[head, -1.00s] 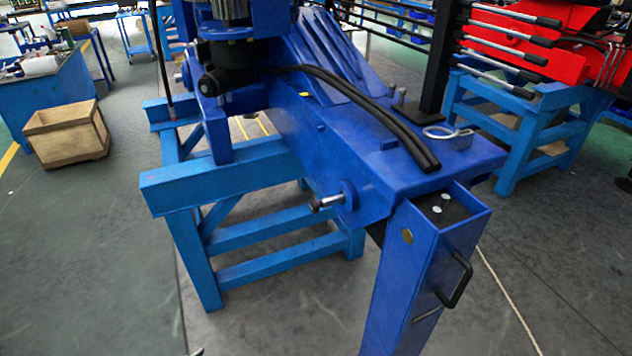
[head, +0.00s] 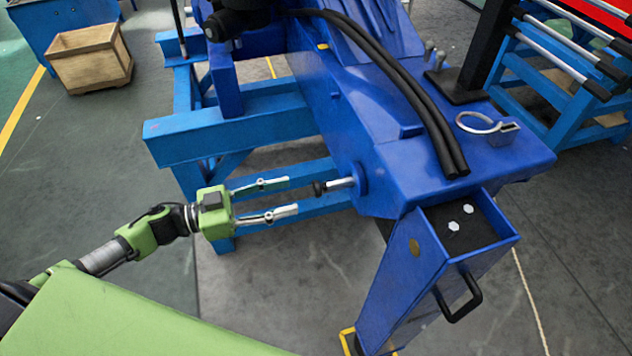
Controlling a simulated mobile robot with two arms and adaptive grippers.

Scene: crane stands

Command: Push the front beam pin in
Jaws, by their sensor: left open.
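The front beam pin (head: 336,185) is a short metal rod with a dark end. It sticks out to the left from a round blue collar on the side of the blue crane beam (head: 395,170). My left gripper (head: 293,196) comes in from the left with its two silver fingers spread apart. It is open and empty, pointing right at the pin. The pin's dark end is just to the right of the fingertips, and I see no contact. My right gripper is not in view.
A blue stand (head: 230,130) carries the beam. A blue leg with a black handle (head: 460,300) hangs at the beam's front end. Black hoses (head: 400,90) lie over the beam. A wooden crate (head: 90,62) is at the upper left.

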